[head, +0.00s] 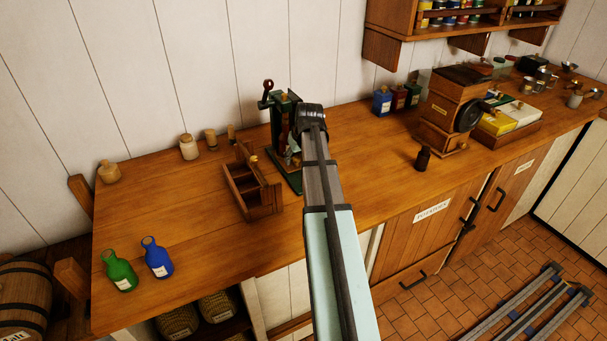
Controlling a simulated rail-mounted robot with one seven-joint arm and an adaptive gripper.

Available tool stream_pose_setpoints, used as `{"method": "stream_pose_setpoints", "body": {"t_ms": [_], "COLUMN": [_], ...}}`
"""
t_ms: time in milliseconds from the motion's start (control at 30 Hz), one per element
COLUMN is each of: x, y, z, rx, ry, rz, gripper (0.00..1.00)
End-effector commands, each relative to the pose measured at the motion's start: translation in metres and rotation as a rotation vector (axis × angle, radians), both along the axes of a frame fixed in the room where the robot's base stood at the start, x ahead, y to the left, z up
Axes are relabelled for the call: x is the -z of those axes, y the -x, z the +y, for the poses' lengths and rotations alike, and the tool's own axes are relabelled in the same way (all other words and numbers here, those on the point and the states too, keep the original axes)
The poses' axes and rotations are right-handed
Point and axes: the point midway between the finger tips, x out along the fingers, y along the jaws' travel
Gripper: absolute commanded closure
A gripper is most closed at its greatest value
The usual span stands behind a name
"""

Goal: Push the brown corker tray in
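The corker (273,127) is a green upright frame with a dark crank at its top left, standing on a green base on the counter. My arm hides much of its right side. A small brown piece shows inside the frame, but I cannot tell whether it is the corker tray or how far out it stands. My fingertips are hidden or too small to make out.
Green (120,272) and blue (157,259) bottles stand at the counter's front left. Small jars and corks line the back wall. The counter's left half has free room.

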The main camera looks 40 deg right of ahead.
Motion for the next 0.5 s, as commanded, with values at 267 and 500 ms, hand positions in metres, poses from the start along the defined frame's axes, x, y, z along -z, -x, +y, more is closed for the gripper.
{"method": "stream_pose_setpoints", "body": {"t_ms": [267, 500], "x": [-0.002, -0.019], "y": [0.001, 0.001], "z": [0.000, 0.000], "rx": [0.000, 0.000], "ry": [0.000, 0.000], "rz": [0.001, 0.001], "gripper": [0.46, 0.46]}}
